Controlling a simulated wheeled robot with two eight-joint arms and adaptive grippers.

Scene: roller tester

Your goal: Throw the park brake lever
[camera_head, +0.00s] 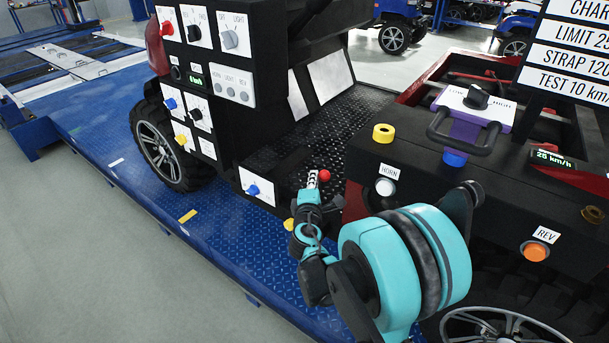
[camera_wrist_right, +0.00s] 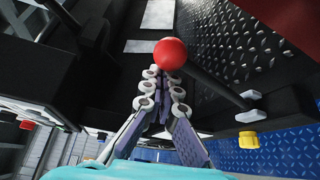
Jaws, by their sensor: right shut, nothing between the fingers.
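A lever with a red ball knob (camera_head: 325,175) stands over the dark floor of the vehicle's cab, and I take it as the park brake lever; no label on it is readable. In the right wrist view, the red ball (camera_wrist_right: 170,53) tops a black rod that slants down to the right. My right gripper (camera_head: 312,179) is shut and empty, its fingertips close beside the ball. In the right wrist view, the closed fingertips (camera_wrist_right: 164,73) are just below the ball; whether they touch it I cannot tell. My left gripper is not in view.
A black panel with switches and a small blue-knobbed panel (camera_head: 256,188) stand left of the gripper. A black console (camera_head: 400,160) with a white HORN button (camera_head: 385,187) is to the right. A yellow knob (camera_wrist_right: 247,140) lies low right in the wrist view. Blue tread plate (camera_head: 230,235) lies below.

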